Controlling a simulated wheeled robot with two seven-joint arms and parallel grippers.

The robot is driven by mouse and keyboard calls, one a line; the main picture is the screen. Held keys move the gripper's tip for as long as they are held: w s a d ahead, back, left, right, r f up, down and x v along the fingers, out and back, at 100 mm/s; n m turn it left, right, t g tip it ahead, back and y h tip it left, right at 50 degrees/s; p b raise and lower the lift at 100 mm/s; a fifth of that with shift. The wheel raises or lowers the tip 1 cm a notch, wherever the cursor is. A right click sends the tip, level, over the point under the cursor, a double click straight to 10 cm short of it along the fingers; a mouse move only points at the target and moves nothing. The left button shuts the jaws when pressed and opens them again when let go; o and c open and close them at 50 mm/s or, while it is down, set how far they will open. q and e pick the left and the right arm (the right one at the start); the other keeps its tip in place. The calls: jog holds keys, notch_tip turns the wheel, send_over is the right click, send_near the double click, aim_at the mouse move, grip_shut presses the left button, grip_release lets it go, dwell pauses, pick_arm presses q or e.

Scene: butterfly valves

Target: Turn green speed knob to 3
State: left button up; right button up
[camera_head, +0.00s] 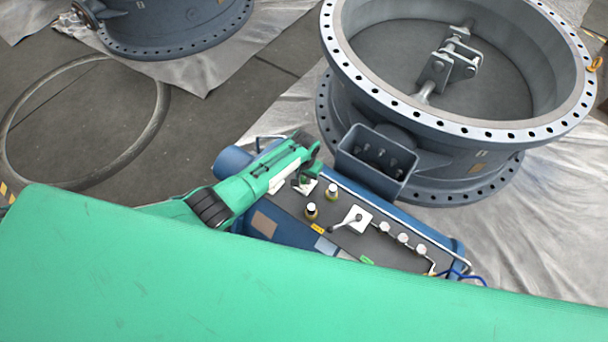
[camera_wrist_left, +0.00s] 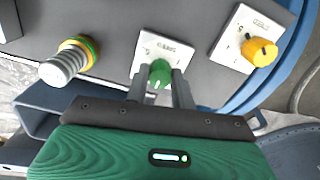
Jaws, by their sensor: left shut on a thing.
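The green speed knob (camera_wrist_left: 160,72) sits on a white square plate (camera_wrist_left: 150,50) with small dark markings, at the middle of the left wrist view. The two fingers of my left gripper (camera_wrist_left: 160,88) stand on either side of it and are shut on it. Its pointer and the numbers are too small to read. In the head view, my left gripper (camera_head: 304,180) is at the upper left part of the control panel (camera_head: 325,232), where it hides the green knob. My right gripper is not in view.
A yellow knob (camera_wrist_left: 260,52) on its own white plate lies right of the green one. A silver post with a yellow-green ring (camera_wrist_left: 66,62) stands at left. In the head view, a white lever plate (camera_head: 358,220) and a large grey valve ring (camera_head: 350,70) are close by.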

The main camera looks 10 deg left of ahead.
aim_at(304, 178)
pick_arm(q)
jog(key=shift+w+r+n, duration=0.1)
jog(key=shift+n, duration=0.5)
jog(key=o, duration=1)
notch_tip(304, 178, up, 14)
jog(key=shift+f, duration=0.15)
dwell(0.6)
